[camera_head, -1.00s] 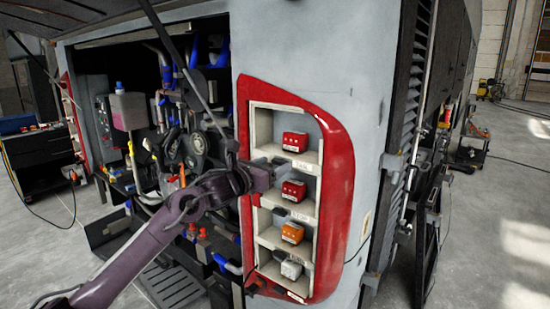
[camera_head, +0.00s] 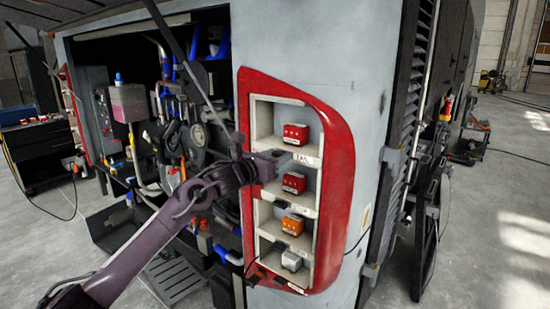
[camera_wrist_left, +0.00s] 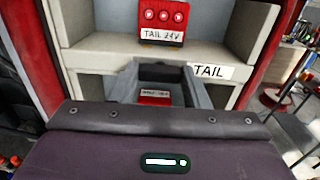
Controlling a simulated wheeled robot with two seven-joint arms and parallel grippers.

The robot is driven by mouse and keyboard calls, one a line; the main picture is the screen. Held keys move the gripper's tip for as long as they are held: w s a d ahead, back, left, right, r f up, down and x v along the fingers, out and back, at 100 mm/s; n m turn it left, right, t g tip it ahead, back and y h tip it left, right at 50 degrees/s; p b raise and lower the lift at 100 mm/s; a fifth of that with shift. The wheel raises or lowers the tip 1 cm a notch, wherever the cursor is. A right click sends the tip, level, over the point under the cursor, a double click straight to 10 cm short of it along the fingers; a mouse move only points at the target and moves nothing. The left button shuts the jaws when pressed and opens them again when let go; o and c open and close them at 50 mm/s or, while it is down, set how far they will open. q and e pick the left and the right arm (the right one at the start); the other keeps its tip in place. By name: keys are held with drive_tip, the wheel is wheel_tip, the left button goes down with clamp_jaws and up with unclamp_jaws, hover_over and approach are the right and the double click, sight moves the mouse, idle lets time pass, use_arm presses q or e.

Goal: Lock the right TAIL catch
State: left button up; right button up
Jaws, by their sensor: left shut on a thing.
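The red-framed lamp housing (camera_head: 340,185) on the coach corner is open, with stacked pale shelves. A red module marked TAIL 24V (camera_wrist_left: 163,22) stands on the top shelf; it also shows in the head view (camera_head: 296,135). The TAIL label (camera_wrist_left: 211,72) is on that shelf's front edge, right of my left gripper. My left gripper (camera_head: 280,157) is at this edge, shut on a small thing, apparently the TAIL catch. The catch itself is hidden by the fingers (camera_wrist_left: 160,80). My right gripper is not in view.
Below are another red module (camera_head: 294,183), an orange module (camera_head: 292,225) and a pale grey module (camera_head: 291,261) on their own shelves. Left of the housing is an open bay with hoses and a pink tank (camera_head: 130,103).

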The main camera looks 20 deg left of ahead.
use_arm(q)
drive_tip(key=shift+n, duration=0.3)
drive_tip(key=n+b, duration=0.2)
drive_tip(key=shift+a+f+n, duration=0.1)
drive_tip(key=shift+n, duration=0.3)
drive_tip(key=n+b, duration=0.1)
drive_tip(key=n, duration=0.3)
drive_tip(key=shift+n, duration=0.3)
drive_tip(key=n, duration=0.4)
drive_tip(key=shift+n+b, duration=0.3)
drive_tip(key=n, duration=0.5)
drive_tip(key=shift+f+n, duration=0.1)
drive_tip(key=shift+n, duration=0.2)
drive_tip(key=o, duration=1)
drive_tip(key=shift+a, duration=0.1)
